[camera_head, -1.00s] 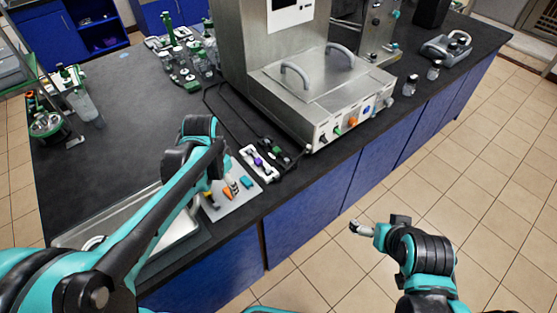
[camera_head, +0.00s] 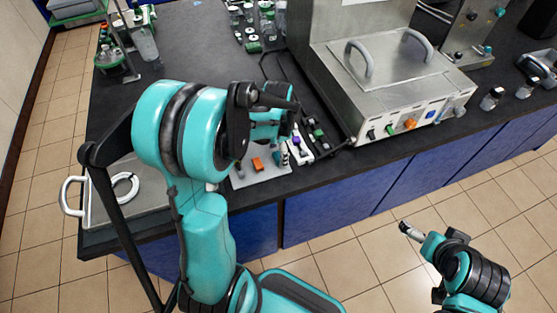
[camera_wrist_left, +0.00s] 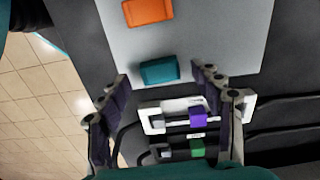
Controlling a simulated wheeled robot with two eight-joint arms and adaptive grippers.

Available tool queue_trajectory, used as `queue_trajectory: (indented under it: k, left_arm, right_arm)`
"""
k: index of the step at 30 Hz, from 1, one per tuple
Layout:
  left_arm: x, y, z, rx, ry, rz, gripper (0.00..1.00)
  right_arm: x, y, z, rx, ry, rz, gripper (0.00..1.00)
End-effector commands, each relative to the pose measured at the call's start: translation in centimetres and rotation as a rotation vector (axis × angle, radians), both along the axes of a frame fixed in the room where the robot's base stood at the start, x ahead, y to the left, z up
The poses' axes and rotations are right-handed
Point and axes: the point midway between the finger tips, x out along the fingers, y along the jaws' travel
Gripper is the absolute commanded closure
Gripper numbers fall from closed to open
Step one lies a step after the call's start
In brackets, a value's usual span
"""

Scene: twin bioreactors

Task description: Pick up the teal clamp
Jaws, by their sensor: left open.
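The teal clamp (camera_wrist_left: 160,72) lies on a light grey mat (camera_wrist_left: 230,40) in the left wrist view, near the mat's edge. My left gripper (camera_wrist_left: 163,80) is open and empty, with one fingertip on each side of the clamp's near edge. Whether the fingers touch the clamp or are still above it I cannot tell. In the head view my left gripper (camera_head: 285,152) is over the mat's right side, and the arm hides much there. My right gripper (camera_head: 406,230) hangs over the floor, away from the bench; its jaws are too small to read.
An orange clamp (camera_wrist_left: 148,11) lies on the mat beside the teal one. A steel unit (camera_head: 385,80) stands right of the mat. A tray (camera_head: 140,195) lies left.

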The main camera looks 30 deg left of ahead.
Motion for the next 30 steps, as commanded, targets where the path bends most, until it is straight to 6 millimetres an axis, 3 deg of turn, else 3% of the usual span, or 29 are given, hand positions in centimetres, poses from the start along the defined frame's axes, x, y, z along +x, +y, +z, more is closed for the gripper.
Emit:
queue_trajectory:
  k: [2, 8, 13, 25, 30]
  left_arm:
    - [0.0, 0.0, -1.1, 0.0, 0.0, 0.0, 0.34]
    - [0.0, 0.0, -1.0, 0.0, 0.0, 0.001, 0.34]
    - [0.0, 0.0, -1.0, 0.0, 0.0, 0.001, 0.73]
    - [0.0, 0.0, -0.9, 0.0, 0.0, 0.001, 0.73]
    - [0.0, 0.0, 0.4, 0.0, 0.0, 0.001, 0.73]
  right_arm:
    - [0.0, 0.0, -0.6, 0.0, 0.0, 0.0, 0.0]
    - [0.0, 0.0, -0.4, 0.0, 0.0, 0.0, 0.0]
    - [0.0, 0.0, -0.4, 0.0, 0.0, 0.0, 0.0]
    - [0.0, 0.0, -0.3, 0.0, 0.0, 0.0, 0.0]
    - [0.0, 0.0, 0.3, 0.0, 0.0, 0.0, 0.0]
